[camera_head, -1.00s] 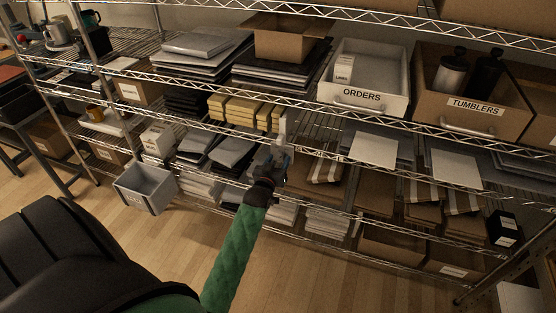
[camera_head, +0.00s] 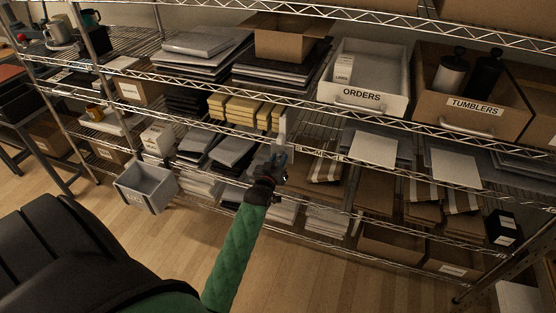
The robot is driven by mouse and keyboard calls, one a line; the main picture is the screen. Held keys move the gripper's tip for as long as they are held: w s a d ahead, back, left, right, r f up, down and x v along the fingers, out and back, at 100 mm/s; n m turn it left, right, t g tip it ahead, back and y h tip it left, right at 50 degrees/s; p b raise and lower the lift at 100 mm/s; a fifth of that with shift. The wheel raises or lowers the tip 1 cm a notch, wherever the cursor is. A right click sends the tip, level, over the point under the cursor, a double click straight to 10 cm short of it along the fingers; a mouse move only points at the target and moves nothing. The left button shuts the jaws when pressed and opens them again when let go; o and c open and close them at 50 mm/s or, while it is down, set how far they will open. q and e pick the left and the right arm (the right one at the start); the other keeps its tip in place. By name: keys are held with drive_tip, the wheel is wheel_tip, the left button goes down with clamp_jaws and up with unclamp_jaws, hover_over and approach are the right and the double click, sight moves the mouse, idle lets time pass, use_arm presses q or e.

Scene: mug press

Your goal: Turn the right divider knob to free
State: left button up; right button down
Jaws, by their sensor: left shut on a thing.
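My left gripper (camera_head: 280,156) reaches from below, on its green-sleeved arm, to the front edge of the middle wire shelf. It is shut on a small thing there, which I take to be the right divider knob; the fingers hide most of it. A pale upright piece (camera_head: 283,122), which looks like the divider, stands just above the fingers, to the right of a row of yellow boxes (camera_head: 243,113). A small white label strip (camera_head: 306,152) is on the shelf edge to the right; its words are too small to read. My right gripper is out of view.
A white ORDERS bin (camera_head: 361,97) and a brown TUMBLERS bin (camera_head: 474,103) stand on the shelf above. A grey bin (camera_head: 147,187) sticks out at the lower left. Stacked packets lie below the gripper. The floor in front is clear.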

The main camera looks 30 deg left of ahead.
use_arm(q)
drive_tip(key=n+p, duration=0.1)
drive_tip(key=n, duration=0.3)
drive_tip(key=shift+r+p, duration=0.1)
drive_tip(key=shift+p, duration=0.25)
drive_tip(key=n+p, duration=0.1)
drive_tip(key=n, duration=0.5)
drive_tip(key=shift+p, duration=0.4)
drive_tip(key=shift+n+p, duration=0.3)
drive_tip(key=shift+n, duration=1.3)
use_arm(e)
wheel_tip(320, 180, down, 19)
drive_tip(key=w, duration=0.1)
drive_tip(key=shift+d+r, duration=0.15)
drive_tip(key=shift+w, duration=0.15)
use_arm(q)
drive_tip(key=o, duration=1)
drive_tip(key=shift+c, duration=0.2)
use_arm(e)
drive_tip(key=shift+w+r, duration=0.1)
use_arm(q)
drive_tip(key=shift+s+f, duration=0.25)
drive_tip(key=shift+s, duration=0.2)
drive_tip(key=b+v, duration=0.2)
drive_tip(key=v, duration=0.5)
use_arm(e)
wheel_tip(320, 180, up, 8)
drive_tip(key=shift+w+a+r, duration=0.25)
